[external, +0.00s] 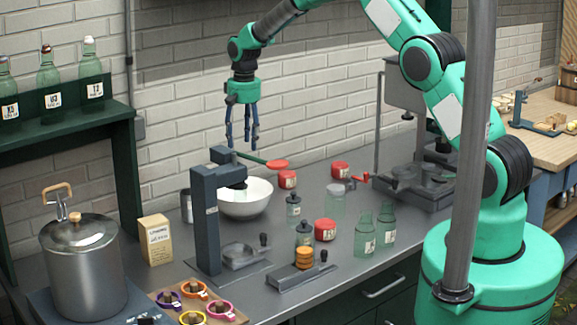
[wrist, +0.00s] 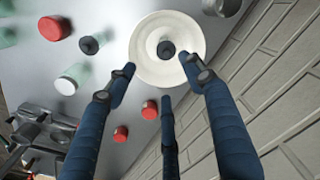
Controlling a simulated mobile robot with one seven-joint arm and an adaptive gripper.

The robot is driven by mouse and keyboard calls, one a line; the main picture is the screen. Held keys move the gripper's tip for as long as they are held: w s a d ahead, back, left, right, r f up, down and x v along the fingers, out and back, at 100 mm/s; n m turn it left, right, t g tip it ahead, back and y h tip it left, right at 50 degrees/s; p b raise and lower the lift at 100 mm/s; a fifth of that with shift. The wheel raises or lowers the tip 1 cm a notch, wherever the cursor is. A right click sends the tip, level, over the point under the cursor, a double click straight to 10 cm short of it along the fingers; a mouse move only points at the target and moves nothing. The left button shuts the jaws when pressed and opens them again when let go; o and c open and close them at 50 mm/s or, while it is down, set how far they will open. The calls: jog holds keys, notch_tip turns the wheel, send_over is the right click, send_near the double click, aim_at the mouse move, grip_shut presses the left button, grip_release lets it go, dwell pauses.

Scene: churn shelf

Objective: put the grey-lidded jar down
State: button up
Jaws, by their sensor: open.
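A green glass jar with a pale grey lid (external: 334,203) stands upright on the counter, right of the white bowl. In the wrist view, a jar with a pale grey lid (wrist: 66,86) is left of my fingers, apart from them. Two jars with darker lids, one farther back (external: 293,211) and one nearer (external: 304,238), stand close by. My gripper (external: 242,143) hangs fingers-down, high above the counter near the bowl and the back wall. Its three blue fingers (wrist: 163,78) are spread, with nothing held between them.
A white bowl (external: 258,206) sits by a dark press (external: 206,220). Red-lidded jars (external: 325,230) and open green bottles (external: 364,238) stand around the middle. A steel pot (external: 85,275) is at left, and a metal stand (external: 420,182) at right. Bare counter (external: 345,268) shows in front.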

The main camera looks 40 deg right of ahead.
jog(key=s+d+r+n+t, duration=0.1)
jog(key=s+r+n+t, duration=0.15)
jog(key=s+r, duration=2.4)
jog(key=s+d+r+n+t, duration=0.1)
jog(key=s+r+t, duration=0.1)
jog(key=s, duration=2.7)
jog(key=shift+s+d+r+n+t, duration=0.15)
jog(key=shift+s+r+n+t, duration=0.2)
jog(key=shift+r, duration=0.25)
jog(key=shift+f, duration=0.1)
notch_tip(320, 180, down, 13)
jog(key=b, duration=1.3)
jog(key=shift+w, duration=0.15)
